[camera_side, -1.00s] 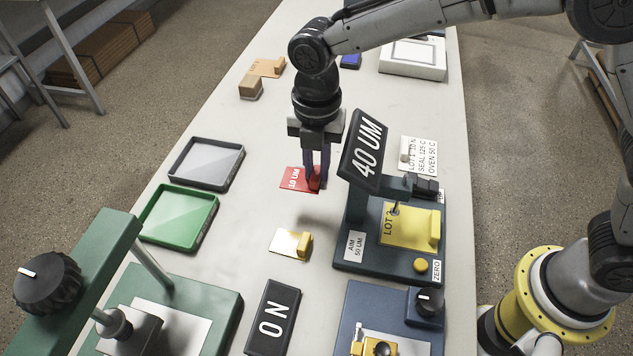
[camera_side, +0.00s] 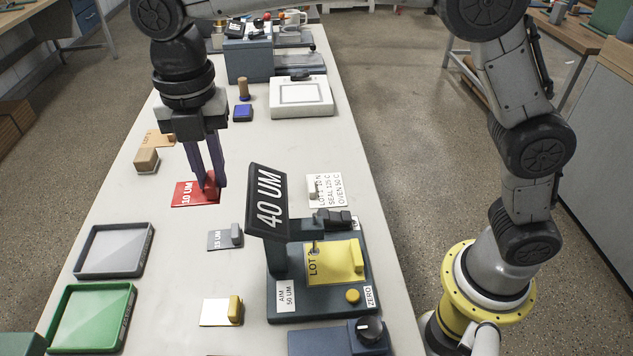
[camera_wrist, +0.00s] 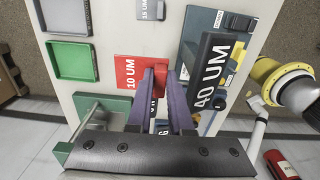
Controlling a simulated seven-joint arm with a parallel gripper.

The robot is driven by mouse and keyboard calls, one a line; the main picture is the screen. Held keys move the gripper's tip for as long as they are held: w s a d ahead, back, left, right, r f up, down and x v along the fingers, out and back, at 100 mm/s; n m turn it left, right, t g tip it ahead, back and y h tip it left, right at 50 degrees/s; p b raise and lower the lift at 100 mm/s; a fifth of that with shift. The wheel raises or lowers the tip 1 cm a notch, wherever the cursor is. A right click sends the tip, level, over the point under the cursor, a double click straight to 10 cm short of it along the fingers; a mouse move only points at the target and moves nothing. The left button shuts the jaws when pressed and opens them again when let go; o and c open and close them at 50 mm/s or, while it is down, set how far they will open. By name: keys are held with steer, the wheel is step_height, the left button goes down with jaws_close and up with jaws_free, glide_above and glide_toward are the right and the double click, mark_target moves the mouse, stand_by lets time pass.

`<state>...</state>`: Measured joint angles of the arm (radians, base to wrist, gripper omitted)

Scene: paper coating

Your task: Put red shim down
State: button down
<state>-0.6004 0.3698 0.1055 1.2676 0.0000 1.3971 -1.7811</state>
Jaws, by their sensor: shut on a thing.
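The red shim (camera_side: 186,194), a thin plate marked 10 UM with a raised red tab, is at the left middle of the side view. My gripper (camera_side: 212,184) points down with its purple fingers shut on the tab. The plate is level and at or very near the white table; I cannot tell whether it touches. In the wrist view the red shim (camera_wrist: 130,72) extends left of the fingertips of my gripper (camera_wrist: 160,80), and its label is readable.
A grey 15 UM shim (camera_side: 224,238) and a yellow-tabbed shim (camera_side: 221,311) lie nearer the camera. The 40 UM gauge (camera_side: 268,200) stands close on the right. A tan block (camera_side: 147,160) is behind left; grey (camera_side: 115,250) and green (camera_side: 90,318) trays line the left edge.

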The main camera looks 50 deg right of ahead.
steer(key=shift+r, duration=0.9)
steer(key=s+d+r+m, duration=0.25)
steer(key=d+m, duration=0.35)
steer(key=d, duration=0.6)
steer(key=s+d+f+m, duration=0.3)
steer(key=s+d+m, duration=0.9)
steer(key=s+d, duration=0.25)
glide_above(335, 196)
steer(key=f, duration=1.8)
steer(key=shift+s+f, duration=0.15)
steer(key=shift+s, duration=0.25)
steer(key=shift+w+f, duration=0.15)
steer(key=shift+f, duration=0.05)
steer(key=shift+w+f, duration=0.15)
steer(key=shift+f, duration=0.75)
steer(key=shift+w+f, duration=0.1)
steer(key=shift+f, duration=0.75)
